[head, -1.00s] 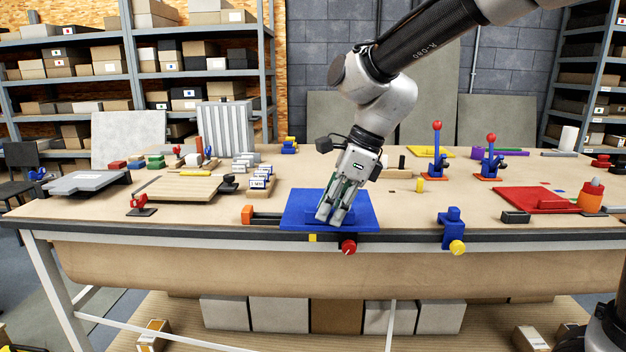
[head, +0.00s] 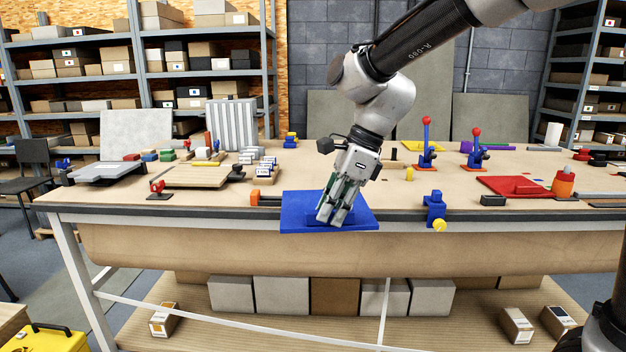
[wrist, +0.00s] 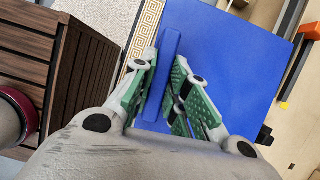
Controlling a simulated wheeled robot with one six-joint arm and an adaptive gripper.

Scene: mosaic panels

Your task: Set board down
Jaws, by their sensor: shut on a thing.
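The blue board (head: 291,213) is a flat square panel with a raised bar (wrist: 168,60) on its top. My gripper (head: 335,216) is shut on that bar, with the green-padded fingers on either side of it in the wrist view. In the head view the board is roughly level and overlaps the front edge of the workbench (head: 240,200).
A blue clamp with a yellow knob (head: 434,210) sits on the bench edge, right of the board. A slatted wooden piece (wrist: 50,60) stands left in the wrist view, beside a patterned border (wrist: 145,38).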

